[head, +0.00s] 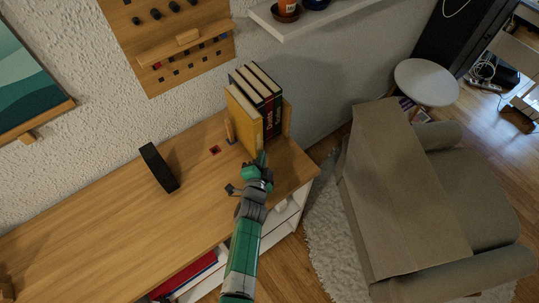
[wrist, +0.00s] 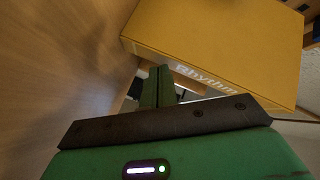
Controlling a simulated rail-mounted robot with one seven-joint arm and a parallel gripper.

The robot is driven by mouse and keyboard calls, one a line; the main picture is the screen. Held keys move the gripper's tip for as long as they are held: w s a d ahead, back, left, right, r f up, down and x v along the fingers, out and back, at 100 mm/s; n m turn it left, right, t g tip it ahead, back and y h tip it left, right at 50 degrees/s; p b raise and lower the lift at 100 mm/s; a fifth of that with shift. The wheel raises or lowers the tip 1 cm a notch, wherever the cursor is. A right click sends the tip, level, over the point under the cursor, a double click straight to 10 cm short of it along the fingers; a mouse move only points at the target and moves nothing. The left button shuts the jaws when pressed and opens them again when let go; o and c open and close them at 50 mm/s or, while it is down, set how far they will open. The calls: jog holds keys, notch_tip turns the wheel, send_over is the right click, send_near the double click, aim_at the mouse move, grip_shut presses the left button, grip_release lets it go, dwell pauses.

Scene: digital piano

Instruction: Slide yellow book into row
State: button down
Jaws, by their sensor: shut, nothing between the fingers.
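The yellow book (head: 243,117) stands upright at the left end of a row of dark books (head: 262,88) on the wooden cabinet top. Its spine appears to stick out a little past the others toward the front. In the wrist view the yellow book (wrist: 215,45) fills the upper right, with "Rhythm" lettering on its near face. My gripper (head: 262,160) is just in front of the book's lower spine. In the wrist view its green fingers (wrist: 158,85) are together and empty, close to the book. I cannot tell whether they touch it.
Wooden bookends stand left (head: 229,128) and right (head: 287,117) of the row. A black box (head: 158,167) stands farther left on the cabinet top (head: 110,215), with bare wood around it. A white wall shelf (head: 310,20) hangs above, and a sofa (head: 440,200) is to the right.

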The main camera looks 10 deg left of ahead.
aim_at(256, 152)
jog(key=shift+w+a+b, duration=1.1)
jog(key=shift+w+a, duration=0.25)
jog(key=shift+a, duration=0.25)
dwell(1.4)
jog(key=shift+s+d+p, duration=0.3)
jog(key=shift+d+p, duration=0.05)
jog(key=shift+d, duration=0.05)
jog(key=shift+s+d+p, duration=0.7)
jog(key=shift+s+d, duration=0.6)
jog(key=shift+d, duration=0.25)
